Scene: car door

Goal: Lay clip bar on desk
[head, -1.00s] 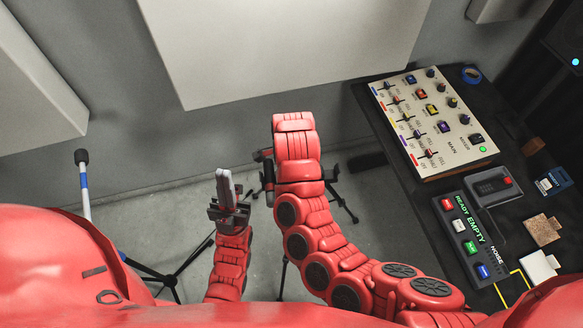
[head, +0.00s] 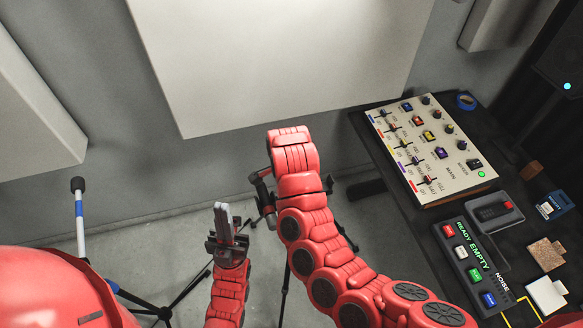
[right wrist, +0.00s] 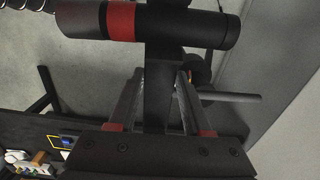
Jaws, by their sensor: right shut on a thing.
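The clip bar (right wrist: 190,25), a dark cylinder with a red band, crosses the top of the right wrist view. My right gripper (right wrist: 158,90) is shut on its flat black stem. In the head view the clip bar (head: 263,190) shows partly at the left of my right arm, whose hand is mostly hidden. It is in the air, left of the desk and apart from it. The black desk (head: 497,132) stands at the right. My left gripper (head: 226,222) points up, empty, with its fingers close together.
The desk carries a mixer panel (head: 430,150), a button box (head: 468,262), a dark grey device (head: 492,212), blue tape (head: 466,100) and small cards. A yellow outline (head: 522,303) marks its near part. A microphone stand (head: 80,215) is at left.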

